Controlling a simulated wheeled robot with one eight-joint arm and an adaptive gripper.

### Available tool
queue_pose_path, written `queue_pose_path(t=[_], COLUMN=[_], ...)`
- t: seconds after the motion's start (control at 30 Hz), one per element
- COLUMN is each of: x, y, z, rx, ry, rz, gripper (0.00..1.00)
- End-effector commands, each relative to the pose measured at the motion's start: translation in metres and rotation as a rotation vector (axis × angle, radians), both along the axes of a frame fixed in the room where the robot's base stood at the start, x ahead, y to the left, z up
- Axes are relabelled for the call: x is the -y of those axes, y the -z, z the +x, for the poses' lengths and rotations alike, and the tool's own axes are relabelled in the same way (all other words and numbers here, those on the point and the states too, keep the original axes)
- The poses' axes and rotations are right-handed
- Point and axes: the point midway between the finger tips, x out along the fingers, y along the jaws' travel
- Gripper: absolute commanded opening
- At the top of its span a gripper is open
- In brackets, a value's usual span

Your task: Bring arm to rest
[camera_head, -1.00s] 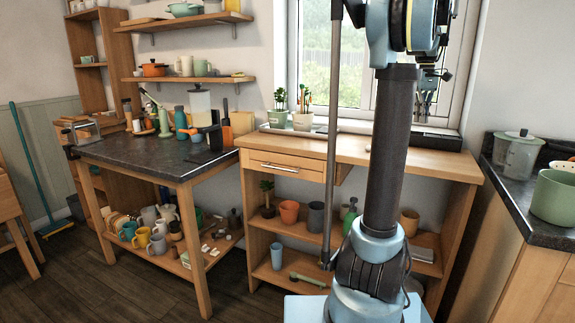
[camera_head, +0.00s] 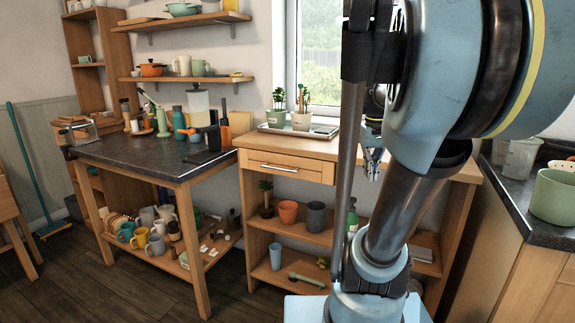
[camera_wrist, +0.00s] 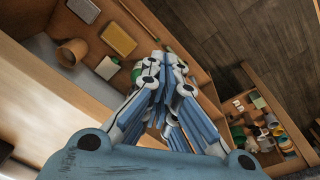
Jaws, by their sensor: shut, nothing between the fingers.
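My gripper (camera_wrist: 168,72) is shut and empty in the wrist view, its blue and white fingers together. In the head view a small part of my gripper (camera_head: 371,163) shows behind my arm, in front of the wooden cabinet (camera_head: 263,157) below the window. My blue and dark arm stands large at the right of the head view and is bent. It hides much of the window and part of the cabinet.
A dark-topped workbench (camera_head: 150,157) stands at the left. A counter with a green pot (camera_head: 553,196) is close on the right. Potted plants (camera_head: 302,110) stand on the cabinet near the window. Open wooden floor (camera_head: 130,290) lies at the lower left.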

Motion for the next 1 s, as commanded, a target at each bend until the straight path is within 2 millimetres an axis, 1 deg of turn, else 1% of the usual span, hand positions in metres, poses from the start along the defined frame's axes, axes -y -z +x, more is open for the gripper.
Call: queue_pose_path(t=[0.03,0.1,0.17,0.3,0.4,0.53,0.6,0.7,1.0], x=[-0.01,-0.021,-0.029,-0.047,-0.056,-0.064,-0.067,-0.069,-0.069], y=[0.014,0.033,0.049,0.089,0.115,0.142,0.151,0.158,0.159], z=[-0.013,-0.028,-0.041,-0.07,-0.088,-0.105,-0.11,-0.114,-0.115], rx=[0.01,0.024,0.034,0.06,0.076,0.091,0.095,0.099,0.1], ry=[0.003,0.016,0.028,0.054,0.072,0.089,0.096,0.102,0.104], rz=[0.004,0.009,0.014,0.029,0.04,0.052,0.056,0.06,0.061], gripper=[0.0,0.0,0.0,0.0,0.0,0.0,0.0,0.0,0.0])
